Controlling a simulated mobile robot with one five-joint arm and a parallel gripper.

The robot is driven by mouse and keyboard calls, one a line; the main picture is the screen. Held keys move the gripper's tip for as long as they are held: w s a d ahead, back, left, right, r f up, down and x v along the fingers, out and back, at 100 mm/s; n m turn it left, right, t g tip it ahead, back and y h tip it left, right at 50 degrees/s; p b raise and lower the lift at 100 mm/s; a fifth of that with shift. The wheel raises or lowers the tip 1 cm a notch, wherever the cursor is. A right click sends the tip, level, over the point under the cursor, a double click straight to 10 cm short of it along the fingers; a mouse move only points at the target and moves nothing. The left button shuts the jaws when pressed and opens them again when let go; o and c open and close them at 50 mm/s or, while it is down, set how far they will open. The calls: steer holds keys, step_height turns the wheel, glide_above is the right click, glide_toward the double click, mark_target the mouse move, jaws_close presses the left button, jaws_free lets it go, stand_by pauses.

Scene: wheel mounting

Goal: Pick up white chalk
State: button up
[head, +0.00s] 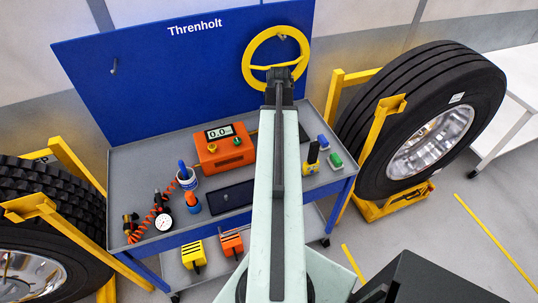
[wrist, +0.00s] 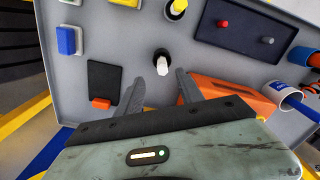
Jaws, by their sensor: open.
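A small white piece (wrist: 162,66), which looks like the chalk, stands on the grey bench top in the wrist view, with a dark part around it. It is just beyond the fingertips, in line with the gap between them. My gripper (wrist: 161,77) is open, and nothing shows between its fingers. In the head view my gripper (head: 279,88) is over the back of the bench, below the yellow ring. The white piece cannot be made out in the head view, where my arm covers the middle of the bench.
The orange device (head: 225,150) stands left of my arm, close beside one finger in the wrist view (wrist: 225,92). A yellow-and-black item (head: 312,158), a blue block (head: 323,142) and a green block (head: 336,160) stand right. The blue panel (head: 150,75) rises behind.

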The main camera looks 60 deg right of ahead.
steer(key=shift+w+a+f+b, duration=0.1)
steer(key=shift+a+f+b, duration=0.05)
steer(key=shift+f+b, duration=1.85)
steer(key=shift+a+f+b, duration=0.1)
steer(key=shift+f+b, duration=1.9)
steer(key=shift+r, duration=0.2)
jaws_close()
